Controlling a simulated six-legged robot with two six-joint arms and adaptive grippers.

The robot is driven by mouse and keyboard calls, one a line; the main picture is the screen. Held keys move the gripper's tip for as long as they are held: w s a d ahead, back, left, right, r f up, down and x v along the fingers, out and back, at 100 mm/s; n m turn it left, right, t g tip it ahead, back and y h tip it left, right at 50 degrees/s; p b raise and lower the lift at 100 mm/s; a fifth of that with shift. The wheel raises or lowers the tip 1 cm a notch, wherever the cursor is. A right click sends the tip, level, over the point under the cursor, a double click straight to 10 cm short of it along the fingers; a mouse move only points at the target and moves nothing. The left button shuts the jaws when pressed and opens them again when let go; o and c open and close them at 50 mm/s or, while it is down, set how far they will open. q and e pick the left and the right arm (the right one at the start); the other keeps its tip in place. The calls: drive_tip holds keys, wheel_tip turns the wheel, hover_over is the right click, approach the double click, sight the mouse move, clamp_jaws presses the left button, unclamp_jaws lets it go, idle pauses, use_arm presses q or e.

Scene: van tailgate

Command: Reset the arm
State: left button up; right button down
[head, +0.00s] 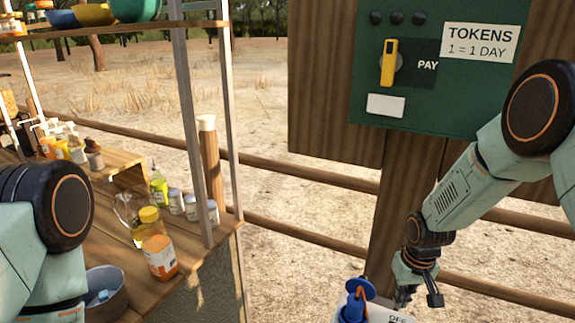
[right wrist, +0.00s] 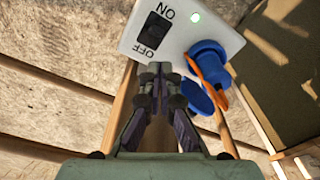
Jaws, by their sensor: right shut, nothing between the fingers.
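My right arm reaches down from the right edge in the head view. Its gripper (head: 419,290) is near the bottom, beside and above a white switch box (head: 392,316). In the right wrist view the fingers (right wrist: 162,72) are together with nothing between them, just below the box (right wrist: 135,45).
A green pay panel (head: 460,95) with a yellow lever (head: 388,63) hangs on wooden boards above the box. At left, a shelf counter (head: 185,268) holds a jar (head: 158,245), bottles and a grey bowl (head: 105,287). Wooden rails (head: 310,230) run behind.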

drive_tip(key=s+a+f, duration=0.1)
drive_tip(key=s+a+f+t, duration=0.1)
drive_tip(key=f, duration=0.1)
drive_tip(key=s+a+f+t+b, duration=0.1)
drive_tip(key=f, duration=0.1)
drive_tip(key=shift+s+a+y, duration=0.3)
drive_tip(key=shift+s, duration=0.05)
drive_tip(key=s+a+f+g+b, duration=0.1)
drive_tip(key=s+f+b, duration=0.3)
drive_tip(key=s, duration=1.1)
drive_tip(key=s+a+f+g+b, duration=0.2)
drive_tip(key=s+f, duration=0.6)
drive_tip(key=s, duration=0.6)
drive_tip(key=shift+s+a+f+b, duration=0.35)
drive_tip(key=shift+a+b, duration=0.3)
drive_tip(key=shift+b, duration=0.3)
